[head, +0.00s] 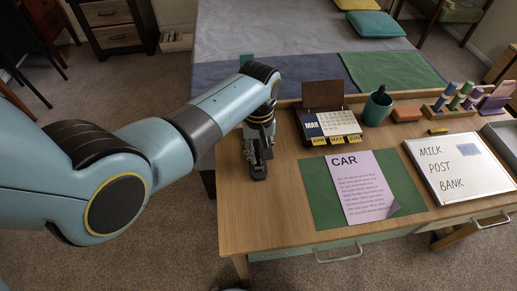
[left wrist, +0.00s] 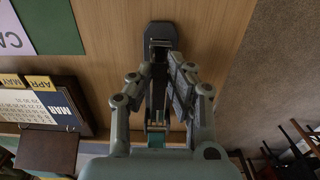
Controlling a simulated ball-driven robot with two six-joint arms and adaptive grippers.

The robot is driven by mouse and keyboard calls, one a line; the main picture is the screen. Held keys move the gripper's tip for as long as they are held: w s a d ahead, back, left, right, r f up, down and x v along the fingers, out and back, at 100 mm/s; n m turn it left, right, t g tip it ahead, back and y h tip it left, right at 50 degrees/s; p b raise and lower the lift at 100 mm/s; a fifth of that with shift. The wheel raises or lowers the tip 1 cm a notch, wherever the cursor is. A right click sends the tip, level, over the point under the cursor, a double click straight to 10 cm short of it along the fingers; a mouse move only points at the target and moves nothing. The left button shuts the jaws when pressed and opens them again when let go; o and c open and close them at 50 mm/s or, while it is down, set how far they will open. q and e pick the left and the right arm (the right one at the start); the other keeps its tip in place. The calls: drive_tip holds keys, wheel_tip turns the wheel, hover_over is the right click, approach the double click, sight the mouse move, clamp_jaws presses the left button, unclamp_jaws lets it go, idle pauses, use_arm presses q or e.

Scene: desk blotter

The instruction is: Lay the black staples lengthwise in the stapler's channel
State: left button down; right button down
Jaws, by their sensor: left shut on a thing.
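The stapler (head: 258,170) is dark and stands near the left edge of the wooden desk. Its dark end also shows in the left wrist view (left wrist: 162,33), just beyond my fingertips. My left gripper (head: 258,141) is directly over the stapler, pointing down. In the left wrist view my left gripper (left wrist: 160,70) has its fingers close together around a narrow dark piece, which I take to be the black staples. The fingers hide most of it, and I cannot tell whether it touches the channel. My right gripper is not in view.
A calendar (head: 331,125) stands right of the stapler, with a green pen cup (head: 377,108) beyond. A paper marked CAR (head: 362,185) lies on a green blotter (head: 326,208). A whiteboard (head: 459,167) lies further right. The desk front-left of the blotter is clear.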

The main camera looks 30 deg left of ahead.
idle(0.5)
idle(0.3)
use_arm(q)
drive_tip(key=shift+p, duration=0.7)
idle(0.5)
drive_tip(key=shift+f+b, duration=1)
drive_tip(key=shift+f, duration=0.25)
drive_tip(key=c, duration=1.2)
unclamp_jaws()
